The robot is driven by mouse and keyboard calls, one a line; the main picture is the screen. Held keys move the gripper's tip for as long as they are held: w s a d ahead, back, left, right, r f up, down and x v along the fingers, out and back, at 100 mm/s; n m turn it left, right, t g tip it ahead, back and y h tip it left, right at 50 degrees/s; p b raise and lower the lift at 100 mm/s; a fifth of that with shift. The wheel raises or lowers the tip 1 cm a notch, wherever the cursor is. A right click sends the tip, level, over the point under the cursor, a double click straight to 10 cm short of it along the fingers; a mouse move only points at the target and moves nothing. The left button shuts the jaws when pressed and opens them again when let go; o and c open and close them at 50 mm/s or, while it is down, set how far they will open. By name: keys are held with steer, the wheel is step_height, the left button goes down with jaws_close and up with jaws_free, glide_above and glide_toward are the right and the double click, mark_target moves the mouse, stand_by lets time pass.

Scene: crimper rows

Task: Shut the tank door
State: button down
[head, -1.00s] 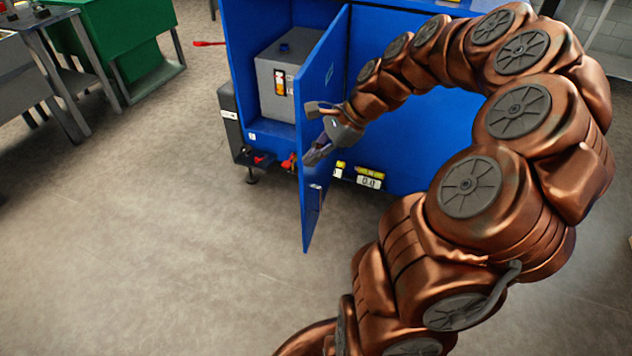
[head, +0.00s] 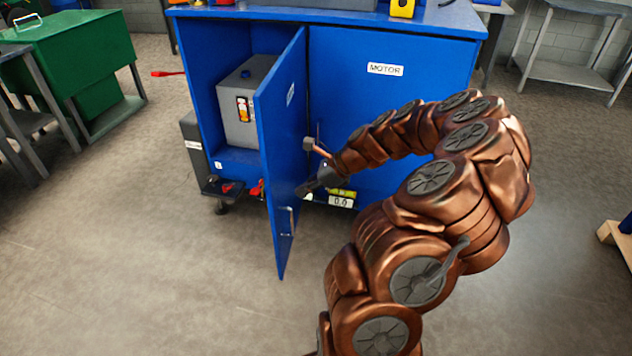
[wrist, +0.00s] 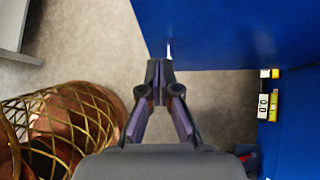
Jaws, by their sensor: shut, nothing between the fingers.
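The blue tank door (head: 282,150) stands open, swung out from the blue cabinet toward the camera. A silver handle (head: 290,222) is low near its free edge. Behind the door, the open compartment holds a grey tank (head: 240,105) with a blue cap. My gripper (head: 302,190) is at the outer face of the door, on its right side, above the handle's height. In the wrist view my gripper (wrist: 159,65) is shut and empty, its tips close to the door (wrist: 215,30). I cannot tell whether the tips touch it.
The blue cabinet's closed panel (head: 390,85) marked MOTOR is right of the door. A small display (head: 341,201) sits at its lower edge. A green bin (head: 75,70) stands at the left. A wooden pallet (head: 612,235) lies at the right. The floor before the door is clear.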

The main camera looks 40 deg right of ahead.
mark_target(275, 197)
steer(key=shift+w+a+f, duration=0.25)
steer(key=shift+w+a, duration=0.3)
steer(key=shift+w, duration=0.15)
steer(key=shift+w+a+f, duration=0.25)
steer(key=shift+w+a, duration=0.35)
steer(key=shift+w, duration=0.15)
steer(key=shift+w+a+f, duration=0.25)
steer(key=shift+w+a, duration=0.3)
steer(key=shift+w, duration=0.15)
